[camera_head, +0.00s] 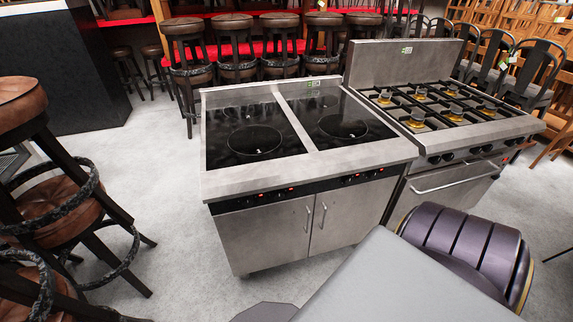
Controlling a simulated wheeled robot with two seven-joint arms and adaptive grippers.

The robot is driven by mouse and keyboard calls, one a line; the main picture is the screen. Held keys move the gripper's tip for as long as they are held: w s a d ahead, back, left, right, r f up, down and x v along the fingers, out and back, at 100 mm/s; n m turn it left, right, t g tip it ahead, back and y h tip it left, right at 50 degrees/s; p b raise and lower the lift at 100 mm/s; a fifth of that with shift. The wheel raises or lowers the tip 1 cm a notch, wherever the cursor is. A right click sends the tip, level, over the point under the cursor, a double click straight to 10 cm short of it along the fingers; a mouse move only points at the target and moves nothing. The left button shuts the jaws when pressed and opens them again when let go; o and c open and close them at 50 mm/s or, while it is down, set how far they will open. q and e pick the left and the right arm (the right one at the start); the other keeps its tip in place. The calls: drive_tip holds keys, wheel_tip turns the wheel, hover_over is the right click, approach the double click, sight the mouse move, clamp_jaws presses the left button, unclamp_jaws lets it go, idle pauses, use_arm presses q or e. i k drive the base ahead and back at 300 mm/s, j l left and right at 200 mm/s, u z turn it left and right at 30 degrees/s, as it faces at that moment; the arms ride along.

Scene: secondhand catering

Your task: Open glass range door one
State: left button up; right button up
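A steel range with a black glass top (255,140) stands in the middle of the view. Its front has two plain steel doors, a left door (265,235) and a right door (345,215). Both look shut, and their upright bar handles sit side by side near the middle seam. A black control strip with red lights runs above the doors. The door fronts are steel; no glass shows in them. Neither of my grippers is in view.
A gas range (450,110) with a wide oven door stands close on the right. A grey flat surface (400,285) and a purple chair (465,245) crowd the lower right. Brown stools (60,210) stand left. Bare floor (180,225) lies between stools and range.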

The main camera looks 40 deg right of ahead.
sight(255, 239)
drive_tip(key=z, duration=1.2)
